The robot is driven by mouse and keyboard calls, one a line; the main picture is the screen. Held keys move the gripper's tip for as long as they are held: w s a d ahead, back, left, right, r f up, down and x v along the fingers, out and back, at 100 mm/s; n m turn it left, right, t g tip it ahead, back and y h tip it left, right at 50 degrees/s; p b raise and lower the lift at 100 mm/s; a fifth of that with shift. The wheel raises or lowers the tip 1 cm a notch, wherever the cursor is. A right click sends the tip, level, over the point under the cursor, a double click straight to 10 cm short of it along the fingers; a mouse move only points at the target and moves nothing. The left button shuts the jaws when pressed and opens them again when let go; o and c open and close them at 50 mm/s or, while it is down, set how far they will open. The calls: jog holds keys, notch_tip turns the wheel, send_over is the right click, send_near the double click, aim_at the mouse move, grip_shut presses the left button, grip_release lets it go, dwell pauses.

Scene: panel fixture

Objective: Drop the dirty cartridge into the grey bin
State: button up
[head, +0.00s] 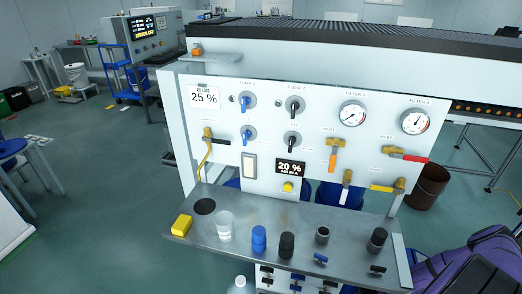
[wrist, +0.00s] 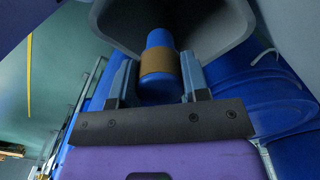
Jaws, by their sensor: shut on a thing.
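In the wrist view my gripper (wrist: 158,78) is shut on a blue cartridge (wrist: 158,40) with a brown band around its middle, which I take to be the dirty cartridge. The fingers press on both sides at the band. A grey open container (wrist: 220,55), probably the grey bin, shows around the cartridge's far end. I cannot tell whether the cartridge is inside its opening or only in front of it. In the head view neither my gripper nor this container can be made out; only part of my purple arm shows at the lower right.
In the head view a panel (head: 320,120) carries gauges, knobs and valves above a shelf (head: 215,255) holding several cups and cartridges, including another blue one (head: 259,238). A brown drum (head: 428,187) stands right of the panel. A blue surface (wrist: 225,95) lies close behind my gripper.

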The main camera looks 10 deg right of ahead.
jog(key=shift+f, duration=1.3)
jog(key=o, duration=1.1)
